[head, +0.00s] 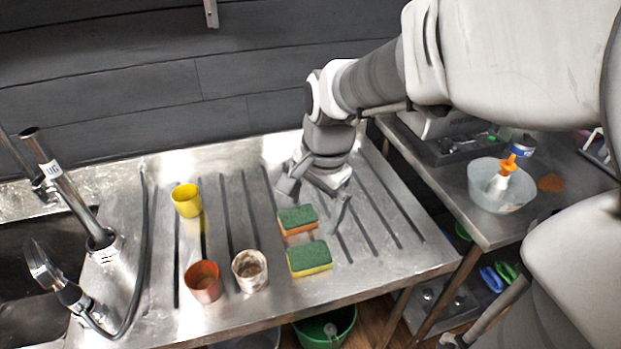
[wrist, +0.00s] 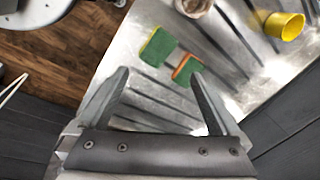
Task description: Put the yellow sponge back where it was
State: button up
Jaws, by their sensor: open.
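The yellow sponge (head: 309,258), with a green top and yellow lower layer, lies flat on the metal draining board near its front edge. It also shows in the wrist view (wrist: 157,47), up and left of the orange sponge. The orange sponge (head: 298,219), also green-topped, lies just behind it, with a small gap between them. My gripper (head: 313,200) is open and empty, pointing down over the board behind both sponges. In the wrist view, its two fingers (wrist: 159,76) are spread wide, and both sponges lie beyond the fingertips. Neither sponge is held.
A yellow cup (head: 187,201), an orange-red cup (head: 203,282) and a whitish cup (head: 250,270) stand left of the sponges on the ridged board (head: 400,262). A tap (head: 65,185) and sink are at far left. A bowl (head: 501,187) stands on the right table. The board's right side is clear.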

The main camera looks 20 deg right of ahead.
jog(key=s+r+n+t, duration=0.3)
jog(key=s+r+n, duration=0.4)
jog(key=s+n, duration=0.3)
jog(key=shift+d+r+n+t+h, duration=0.15)
jog(key=shift+r+n+t+h, duration=0.2)
jog(key=shift+n, duration=0.55)
jog(key=shift+r, duration=0.2)
jog(key=shift+w+r+p, duration=0.1)
jog(key=shift+r+p, duration=0.8)
jog(key=shift+p, duration=0.1)
